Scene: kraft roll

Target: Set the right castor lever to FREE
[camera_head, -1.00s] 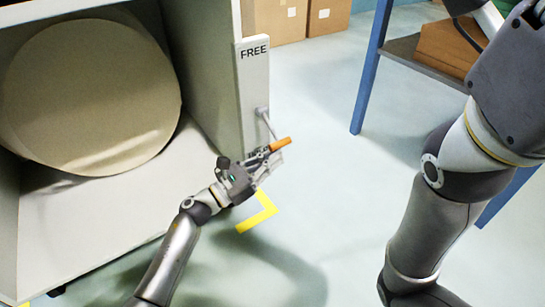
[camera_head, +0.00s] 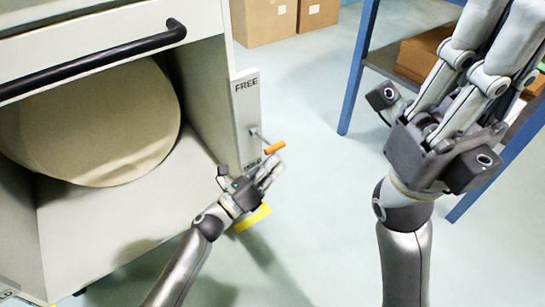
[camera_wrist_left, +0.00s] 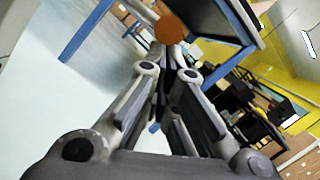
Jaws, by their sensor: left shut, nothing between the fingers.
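The castor lever is a thin metal rod with an orange grip (camera_head: 274,147), on a pale upright plate (camera_head: 246,108) at the cabinet's right front edge. The rod slants down and right from its pivot. FREE is printed at the plate's top; a lower label is mostly hidden and unreadable. My left gripper (camera_head: 270,172) is shut and empty just below the grip. In the left wrist view the grip's round end (camera_wrist_left: 168,28) shows beyond the shut fingertips (camera_wrist_left: 165,75); contact is unclear. My right gripper (camera_head: 480,70) is raised at the right, its fingertips near or past the top edge.
The cabinet (camera_head: 110,215) holds a large kraft roll (camera_head: 100,125) and has a black bar handle (camera_head: 90,68) across its front. A blue-legged table (camera_head: 358,75) stands behind my right arm. Cardboard boxes (camera_head: 265,20) stand at the back. A yellow mark (camera_head: 253,218) lies on the floor.

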